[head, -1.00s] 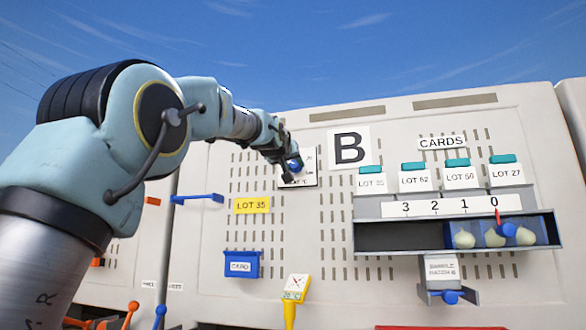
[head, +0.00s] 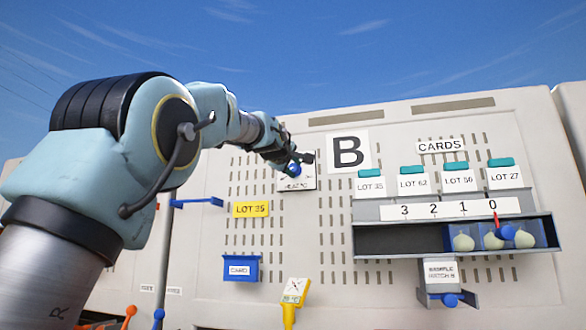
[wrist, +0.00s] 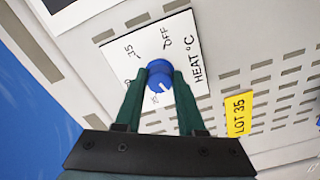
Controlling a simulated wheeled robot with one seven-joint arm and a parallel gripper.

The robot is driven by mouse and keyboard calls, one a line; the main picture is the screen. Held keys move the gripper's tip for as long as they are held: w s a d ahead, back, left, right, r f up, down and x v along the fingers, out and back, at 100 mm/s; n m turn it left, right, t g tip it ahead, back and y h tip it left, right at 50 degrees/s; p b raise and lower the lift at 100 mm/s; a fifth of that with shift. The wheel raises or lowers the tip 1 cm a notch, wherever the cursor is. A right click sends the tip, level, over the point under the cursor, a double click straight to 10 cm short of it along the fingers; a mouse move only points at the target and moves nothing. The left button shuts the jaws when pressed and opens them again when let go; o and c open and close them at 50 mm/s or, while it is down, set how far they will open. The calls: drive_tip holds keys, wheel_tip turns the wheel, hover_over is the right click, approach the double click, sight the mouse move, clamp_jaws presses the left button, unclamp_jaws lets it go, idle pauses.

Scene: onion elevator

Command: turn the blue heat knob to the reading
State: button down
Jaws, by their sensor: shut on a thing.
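The blue heat knob (wrist: 159,72) sits on a white dial plate (wrist: 146,38) marked HEAT °C, with OFF and several numbers around it. A white pointer mark on the knob faces the low side of the wrist picture, near a small, partly hidden number. My gripper (wrist: 158,80) is shut on the knob, one dark green finger on each side. In the head view the knob (head: 294,170) shows at my gripper's tip, with the plate partly covered. A yellow meter (head: 296,291) with a small display stands below; its reading is too small to tell.
A yellow LOT 35 tag (head: 251,209) and a blue card holder (head: 241,268) are on the panel below my arm. The card row and onion tray (head: 400,241) are at right.

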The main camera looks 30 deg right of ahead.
drive_tip(key=shift+d+f+n, duration=0.1)
drive_tip(key=shift+n, duration=1)
drive_tip(key=c, duration=0.5)
unclamp_jaws()
drive_tip(key=b+v, duration=0.5)
drive_tip(key=v, duration=0.6)
drive_tip(key=shift+b, duration=0.3)
drive_tip(key=shift+w, duration=0.1)
